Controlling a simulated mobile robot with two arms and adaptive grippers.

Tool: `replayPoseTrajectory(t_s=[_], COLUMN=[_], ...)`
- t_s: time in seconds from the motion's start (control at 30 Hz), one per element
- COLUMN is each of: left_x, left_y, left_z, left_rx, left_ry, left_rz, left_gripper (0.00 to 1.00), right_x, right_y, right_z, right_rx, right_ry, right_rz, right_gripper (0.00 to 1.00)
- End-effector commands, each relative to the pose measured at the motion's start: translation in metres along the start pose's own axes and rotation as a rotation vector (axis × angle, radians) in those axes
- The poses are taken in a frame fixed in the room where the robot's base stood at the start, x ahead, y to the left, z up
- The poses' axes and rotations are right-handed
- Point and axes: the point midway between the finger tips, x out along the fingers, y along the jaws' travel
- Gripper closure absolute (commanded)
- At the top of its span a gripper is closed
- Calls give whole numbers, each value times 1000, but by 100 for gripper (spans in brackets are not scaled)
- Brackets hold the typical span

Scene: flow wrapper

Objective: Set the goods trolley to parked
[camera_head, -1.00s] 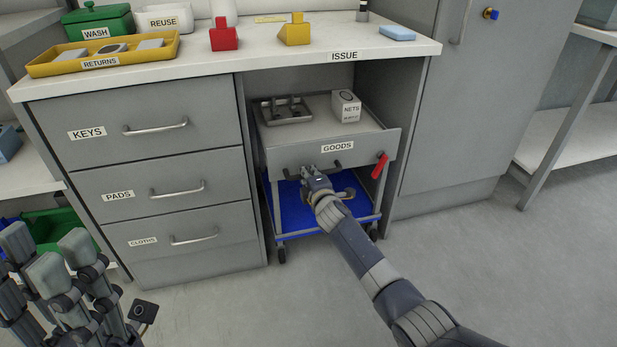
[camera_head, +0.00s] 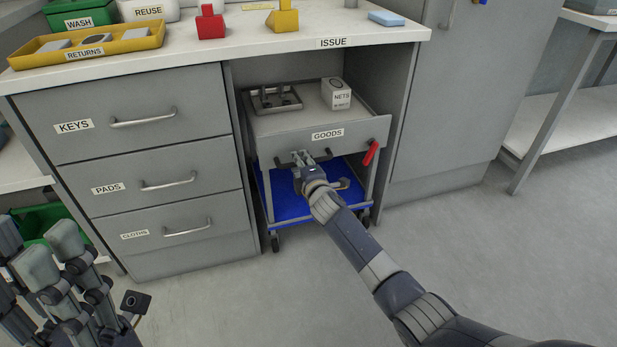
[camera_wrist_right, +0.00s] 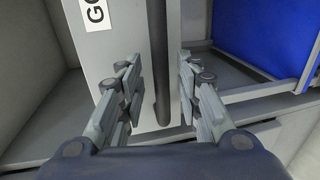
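The goods trolley (camera_head: 358,140) stands in the bay under the counter, with a GOODS label on its front panel, a blue lower shelf and casters. A red lever (camera_head: 371,152) sits tilted at the panel's right end. My right gripper (camera_head: 303,157) is at the dark handle bar on the panel. In the right wrist view the open fingers (camera_wrist_right: 159,85) stand on either side of the dark bar (camera_wrist_right: 160,60), with visible gaps to it. My left gripper (camera_head: 38,245) is at the lower left, empty, its fingers apart, away from the trolley.
On the trolley top are a metal tray (camera_head: 257,110) and a NETS box (camera_head: 336,94). A drawer cabinet (camera_head: 150,235) borders the bay on the left, a tall grey cabinet (camera_head: 440,130) on the right. The floor (camera_head: 470,260) in front is clear.

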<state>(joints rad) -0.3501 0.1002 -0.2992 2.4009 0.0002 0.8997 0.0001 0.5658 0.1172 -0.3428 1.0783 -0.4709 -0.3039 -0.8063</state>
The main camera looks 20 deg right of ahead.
Motion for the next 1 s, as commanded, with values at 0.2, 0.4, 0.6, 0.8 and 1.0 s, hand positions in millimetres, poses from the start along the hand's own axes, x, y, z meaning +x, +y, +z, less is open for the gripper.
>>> replayPoseTrajectory(t_s=[0.2, 0.4, 0.6, 0.8, 1.0], left_x=[0, 0, 0, 0, 0], left_y=[0, 0, 0, 0, 0], left_z=[0, 0, 0, 0, 0], left_rx=[0, 0, -1, -1, -1], left_ry=[0, 0, 0, -1, -1], left_rz=[0, 0, 0, 0, 0], left_gripper=[60, 60, 60, 60, 60], right_x=[-29, -57, -84, -100, -104], right_y=[-2, -1, -2, -1, 0], right_z=[0, -1, -1, -1, -1], right_rx=[-1, -1, 0, 1, 0], right_ry=[2, 3, 4, 4, 3], right_rz=[-2, -1, -2, -2, -2], right_gripper=[68, 68, 68, 68, 68])
